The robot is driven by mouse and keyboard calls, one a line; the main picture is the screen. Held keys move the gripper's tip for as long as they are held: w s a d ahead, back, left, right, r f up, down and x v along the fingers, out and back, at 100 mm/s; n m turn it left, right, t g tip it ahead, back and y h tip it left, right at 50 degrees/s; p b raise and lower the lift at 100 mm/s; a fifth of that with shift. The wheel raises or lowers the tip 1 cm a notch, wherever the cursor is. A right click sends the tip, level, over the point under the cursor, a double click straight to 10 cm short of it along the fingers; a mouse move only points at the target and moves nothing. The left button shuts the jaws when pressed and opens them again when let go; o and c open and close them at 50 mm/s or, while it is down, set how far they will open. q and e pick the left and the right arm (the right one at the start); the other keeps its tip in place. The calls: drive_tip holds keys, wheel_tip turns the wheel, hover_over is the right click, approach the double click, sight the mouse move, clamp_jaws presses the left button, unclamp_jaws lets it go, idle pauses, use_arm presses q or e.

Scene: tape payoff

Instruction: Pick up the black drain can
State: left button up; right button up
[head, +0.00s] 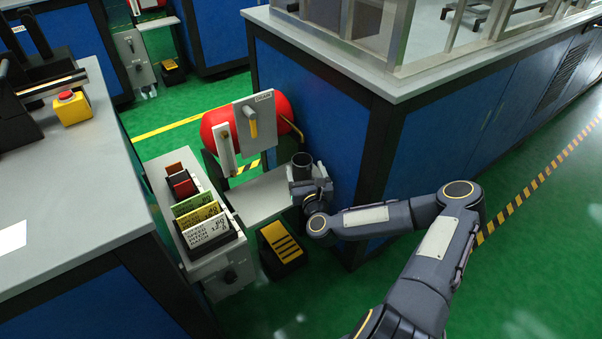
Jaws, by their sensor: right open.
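The black drain can (302,159) is a small dark open-topped cylinder. It appears upright at the right end of a light grey shelf (258,197), beside the blue cabinet. My right gripper (301,173) is at the can, with its arm coming in from the lower right. Its jaws are open, and the can's upper rim shows above them. The gripper hides the can's lower part, so I cannot tell whether the fingers touch it. My left gripper is not in view.
A red tank (218,121) with a grey panel and yellow lever (252,122) stands behind the shelf. A card rack (208,219) is to the left, and a yellow-black pedal (282,242) is below. The blue cabinet (310,115) is close on the right.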

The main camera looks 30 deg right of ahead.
sight(300, 154)
drive_tip(key=b+x, duration=0.1)
drive_tip(key=x, duration=0.5)
drive_tip(key=shift+w+r, duration=0.2)
drive_tip(key=shift+c, duration=0.4)
drive_tip(key=c, duration=1.1)
drive_tip(key=shift+r, duration=0.1)
